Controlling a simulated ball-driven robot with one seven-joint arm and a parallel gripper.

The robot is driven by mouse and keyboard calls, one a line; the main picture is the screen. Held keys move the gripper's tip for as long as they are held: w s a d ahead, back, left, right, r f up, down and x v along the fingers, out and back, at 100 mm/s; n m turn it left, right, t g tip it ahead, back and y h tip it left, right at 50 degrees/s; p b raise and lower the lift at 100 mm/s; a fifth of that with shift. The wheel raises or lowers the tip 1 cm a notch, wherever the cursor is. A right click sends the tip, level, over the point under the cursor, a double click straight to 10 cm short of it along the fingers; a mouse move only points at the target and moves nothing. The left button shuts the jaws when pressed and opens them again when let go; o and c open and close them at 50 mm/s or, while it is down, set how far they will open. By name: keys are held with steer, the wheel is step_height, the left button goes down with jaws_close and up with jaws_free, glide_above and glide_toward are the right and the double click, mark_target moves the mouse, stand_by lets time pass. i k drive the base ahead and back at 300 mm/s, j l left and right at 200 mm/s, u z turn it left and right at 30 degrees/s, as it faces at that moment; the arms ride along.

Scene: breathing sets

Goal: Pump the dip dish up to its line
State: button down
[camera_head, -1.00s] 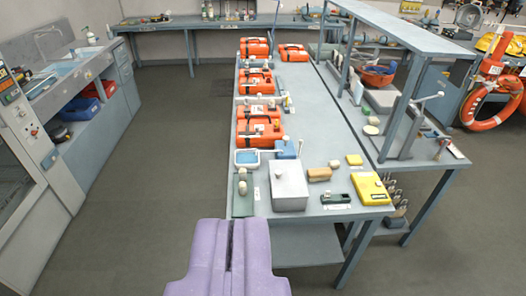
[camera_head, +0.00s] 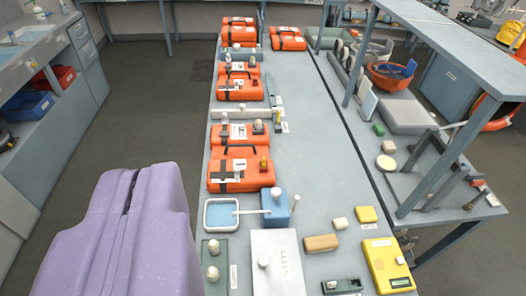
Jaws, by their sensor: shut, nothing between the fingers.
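The dip dish (camera_head: 206,217) is a small white-rimmed square tray with pale blue liquid in it, at the near left edge of the bench. Its line is too small to make out. A blue box with a white knob on top, which looks like the pump (camera_head: 277,212), stands just right of the dish. A thin pale spout (camera_head: 250,212) runs from it over the dish's rim. My purple gripper (camera_head: 138,180) is shut and empty at the lower left, left of the bench and apart from dish and pump.
Orange cases (camera_head: 240,175) line the bench behind the dish. In front are a green plate with a knob (camera_head: 213,252), a white box (camera_head: 285,245), a tan block (camera_head: 320,243) and a yellow meter (camera_head: 385,258). A shelf frame (camera_head: 440,175) stands at right. Floor is clear at left.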

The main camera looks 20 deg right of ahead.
mark_target(275, 192)
steer(key=i+l+u, duration=0.1)
steer(key=i+l, duration=0.25)
steer(key=i, duration=0.2)
steer(key=i+l+u, duration=0.15)
steer(key=i+l, duration=0.25)
steer(key=i, duration=0.1)
